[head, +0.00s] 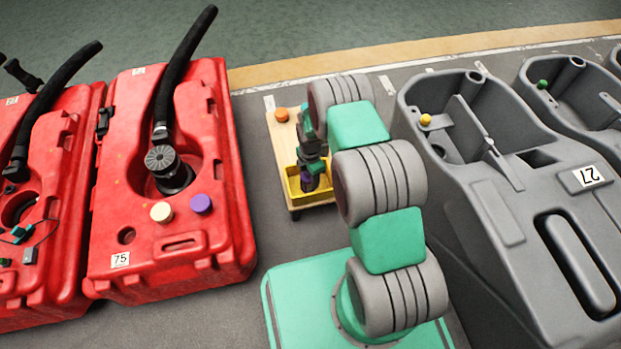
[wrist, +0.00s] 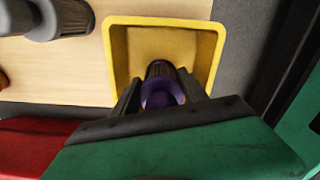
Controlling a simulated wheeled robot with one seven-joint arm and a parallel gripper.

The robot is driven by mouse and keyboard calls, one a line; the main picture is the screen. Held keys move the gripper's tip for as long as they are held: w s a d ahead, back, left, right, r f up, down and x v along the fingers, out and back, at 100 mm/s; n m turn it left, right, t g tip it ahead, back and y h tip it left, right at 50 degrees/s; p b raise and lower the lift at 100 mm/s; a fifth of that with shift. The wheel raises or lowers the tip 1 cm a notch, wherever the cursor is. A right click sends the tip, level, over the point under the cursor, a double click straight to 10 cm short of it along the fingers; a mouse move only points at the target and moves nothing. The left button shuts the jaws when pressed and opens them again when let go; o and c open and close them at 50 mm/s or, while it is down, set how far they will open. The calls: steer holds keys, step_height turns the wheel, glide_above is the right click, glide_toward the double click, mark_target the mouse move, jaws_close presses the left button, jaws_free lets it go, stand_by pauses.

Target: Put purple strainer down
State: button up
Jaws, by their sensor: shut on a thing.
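The purple strainer (wrist: 160,98) is between the fingers of my gripper (wrist: 160,94) in the wrist view. Its purple part sits between the jaws, and a dark ribbed end points toward the yellow bin (wrist: 118,60). My gripper is shut on it, at the near edge of the bin. In the head view the strainer (head: 307,183) shows as a small purple piece below my gripper (head: 309,170), over or inside the yellow bin (head: 322,196). I cannot tell whether the strainer touches the bin's floor.
The bin stands on a light wooden cart (head: 283,150) with an orange knob (head: 281,114). A red tank (head: 216,235) marked 75 stands to the left, with a purple cap (head: 201,204) and a cream cap (head: 161,212). Grey tanks (head: 500,210) stand to the right.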

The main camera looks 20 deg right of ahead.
steer(key=o, duration=1.6)
steer(key=shift+c, duration=0.2)
step_height(320, 180, up, 12)
steer(key=p, duration=0.4)
steer(key=shift+r+p, duration=0.15)
steer(key=shift+p, duration=0.2)
steer(key=s+r+m, duration=0.4)
steer(key=r+m, duration=0.1)
steer(key=r, duration=0.4)
steer(key=s+r+m+t, duration=0.1)
steer(key=s+r+m, duration=0.35)
steer(key=r, duration=0.45)
steer(key=s+r+m, duration=0.4)
steer(key=r+m, duration=0.1)
steer(key=r, duration=0.4)
steer(key=s+r+m+t, duration=0.1)
steer(key=s+r+m, duration=0.2)
steer(key=s+m, duration=0.4)
steer(key=s, duration=0.2)
steer(key=shift+s+a+r, duration=0.3)
steer(key=shift+s, duration=0.05)
